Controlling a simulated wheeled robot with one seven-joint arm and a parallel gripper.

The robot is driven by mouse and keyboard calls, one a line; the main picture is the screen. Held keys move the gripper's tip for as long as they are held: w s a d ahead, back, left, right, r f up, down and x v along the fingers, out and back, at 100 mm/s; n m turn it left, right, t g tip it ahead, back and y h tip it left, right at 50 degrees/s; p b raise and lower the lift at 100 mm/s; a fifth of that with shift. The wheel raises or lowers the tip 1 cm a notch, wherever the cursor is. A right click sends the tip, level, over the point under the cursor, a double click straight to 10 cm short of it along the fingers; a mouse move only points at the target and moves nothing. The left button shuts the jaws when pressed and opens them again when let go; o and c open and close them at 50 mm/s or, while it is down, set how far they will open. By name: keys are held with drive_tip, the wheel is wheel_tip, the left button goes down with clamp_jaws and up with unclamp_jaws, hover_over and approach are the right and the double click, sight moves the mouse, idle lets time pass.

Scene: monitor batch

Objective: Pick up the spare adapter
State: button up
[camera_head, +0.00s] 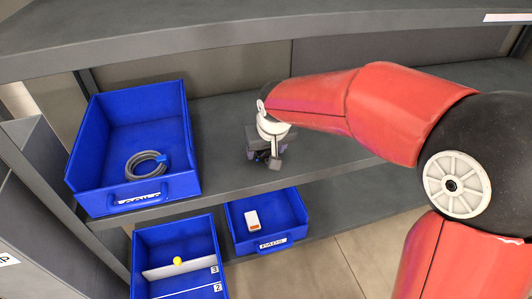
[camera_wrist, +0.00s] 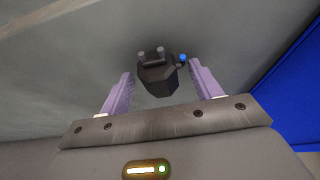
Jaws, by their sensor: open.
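The adapter is a small dark block with two prongs (camera_wrist: 157,72) and shows between and beyond my finger tips in the wrist view. A small blue spot shows at its right side. It lies on the grey shelf. My gripper (camera_wrist: 162,90) is open, one purple finger on each side of the block, with gaps between. In the head view my gripper (camera_head: 268,158) is low over the middle shelf, and a small dark piece (camera_head: 275,164) shows by its tips. My gripper hides most of the spot there.
A blue bin (camera_head: 130,110) with a coiled grey cable (camera_head: 147,165) stands left on the same shelf. Below are a blue bin (camera_head: 290,205) with a white-and-red item (camera_head: 253,220) and a divided blue bin (camera_head: 150,236) with a yellow piece (camera_head: 178,261). An upper shelf (camera_head: 200,30) hangs above.

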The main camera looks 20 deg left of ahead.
drive_tip(key=c, duration=1.1)
drive_tip(key=shift+r, duration=0.1)
